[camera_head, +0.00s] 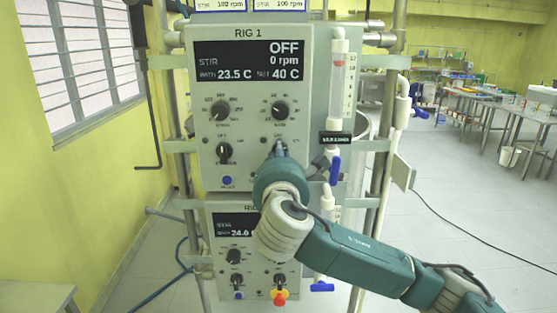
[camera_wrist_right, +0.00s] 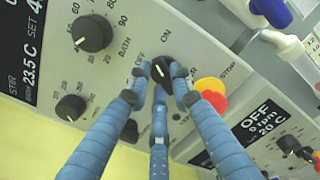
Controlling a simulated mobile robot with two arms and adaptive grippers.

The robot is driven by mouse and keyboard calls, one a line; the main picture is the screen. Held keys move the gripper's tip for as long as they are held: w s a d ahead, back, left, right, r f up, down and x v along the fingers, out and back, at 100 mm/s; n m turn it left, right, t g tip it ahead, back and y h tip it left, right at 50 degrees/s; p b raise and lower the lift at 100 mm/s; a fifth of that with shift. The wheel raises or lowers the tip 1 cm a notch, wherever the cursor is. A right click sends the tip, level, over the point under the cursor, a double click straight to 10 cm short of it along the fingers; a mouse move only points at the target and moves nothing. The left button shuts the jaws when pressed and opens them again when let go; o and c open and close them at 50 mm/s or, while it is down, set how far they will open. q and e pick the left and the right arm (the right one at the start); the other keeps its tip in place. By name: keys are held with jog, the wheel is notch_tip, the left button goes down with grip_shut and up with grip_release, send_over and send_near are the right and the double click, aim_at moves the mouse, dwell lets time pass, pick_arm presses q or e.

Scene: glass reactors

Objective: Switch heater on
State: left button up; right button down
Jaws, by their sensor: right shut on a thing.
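The RIG 1 control box (camera_head: 208,170) faces me in the head view. Its display (camera_head: 249,61) reads OFF, 0 rpm, bath 23.5 C, set 40 C. My right gripper (camera_head: 281,148) is at the box's lower right knob, which it mostly hides there. In the right wrist view, my right gripper (camera_wrist_right: 160,80) is shut on this small black knob (camera_wrist_right: 161,68). OFF and ON are printed beside the knob; its name label is partly hidden by the fingers. I cannot tell surely which mark its white line points to. My left gripper is not in view.
A red and yellow stop button (camera_wrist_right: 211,88) is close beside the gripped knob. The black bath dial (camera_wrist_right: 92,33) is on the other side. A second control box (camera_head: 218,275) is below RIG 1. Glass tubing with a blue valve (camera_head: 335,168) stands to the right.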

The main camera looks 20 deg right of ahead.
jog(key=m, duration=0.3)
jog(key=m+b, duration=0.1)
jog(key=m, duration=0.1)
jog(key=shift+d+m, duration=0.2)
jog(key=shift+m, duration=0.2)
dwell(0.4)
jog(key=c, duration=1.5)
grip_release()
jog(key=v, duration=1.2)
jog(key=shift+s, duration=0.1)
